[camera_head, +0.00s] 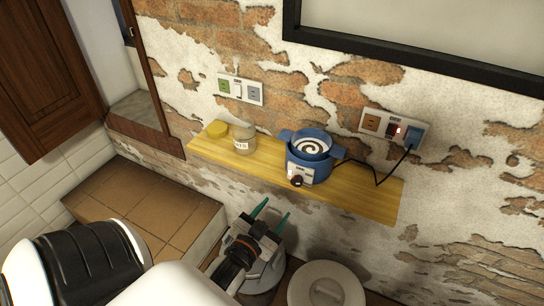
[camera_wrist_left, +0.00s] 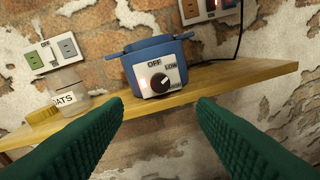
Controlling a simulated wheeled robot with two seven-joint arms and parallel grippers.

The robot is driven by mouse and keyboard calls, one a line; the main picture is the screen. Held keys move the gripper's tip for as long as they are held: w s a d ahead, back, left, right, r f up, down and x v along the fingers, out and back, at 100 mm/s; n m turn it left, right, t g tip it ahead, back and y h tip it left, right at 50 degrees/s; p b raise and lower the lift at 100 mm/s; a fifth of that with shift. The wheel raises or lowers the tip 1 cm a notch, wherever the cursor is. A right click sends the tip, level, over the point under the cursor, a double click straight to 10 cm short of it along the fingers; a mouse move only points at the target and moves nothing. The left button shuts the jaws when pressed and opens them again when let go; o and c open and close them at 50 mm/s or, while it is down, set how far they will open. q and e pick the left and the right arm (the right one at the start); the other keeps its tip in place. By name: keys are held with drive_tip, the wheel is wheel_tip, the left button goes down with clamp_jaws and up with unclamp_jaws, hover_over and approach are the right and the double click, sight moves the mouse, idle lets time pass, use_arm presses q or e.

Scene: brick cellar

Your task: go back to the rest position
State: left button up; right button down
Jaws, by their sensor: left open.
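My left gripper (camera_head: 270,211) is open and empty in the head view, below the front edge of the wooden shelf. Its two green fingers stand apart in the left wrist view (camera_wrist_left: 162,112), with the blue cooker (camera_wrist_left: 158,65) beyond them and not touched. The cooker (camera_head: 309,150) sits on the shelf, with a dark knob on a white panel marked OFF and LOW. A white and dark swirl shows in its top. My right gripper is not in view.
The shelf (camera_head: 378,197) also holds an oats jar (camera_head: 243,140) and a yellow lid (camera_head: 217,129). A round lidded container (camera_head: 326,287) stands below. A tiled ledge (camera_head: 150,200) lies left.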

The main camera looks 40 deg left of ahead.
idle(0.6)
use_arm(q)
drive_tip(key=s+d+f+g+h, duration=0.1)
drive_tip(key=s+d+f+g, duration=0.2)
drive_tip(key=f, duration=0.8)
drive_tip(key=s+d+f+g+h, duration=0.1)
drive_tip(key=s+d+f+g, duration=0.2)
drive_tip(key=f, duration=0.8)
drive_tip(key=s+d+f+g+h, duration=0.1)
drive_tip(key=s+d+f+g, duration=0.2)
drive_tip(key=f, duration=0.8)
drive_tip(key=s+f+g, duration=0.2)
drive_tip(key=s+f, duration=0.2)
drive_tip(key=s, duration=0.3)
drive_tip(key=s+a+f+m+g, duration=0.1)
drive_tip(key=s+f+g, duration=0.1)
drive_tip(key=s+f, duration=0.3)
drive_tip(key=s+a+f+g, duration=0.1)
drive_tip(key=s+f, duration=0.3)
drive_tip(key=s, duration=0.7)
drive_tip(key=shift+a+f+g, duration=0.2)
drive_tip(key=shift+f+g, duration=0.15)
drive_tip(key=shift+g, duration=0.55)
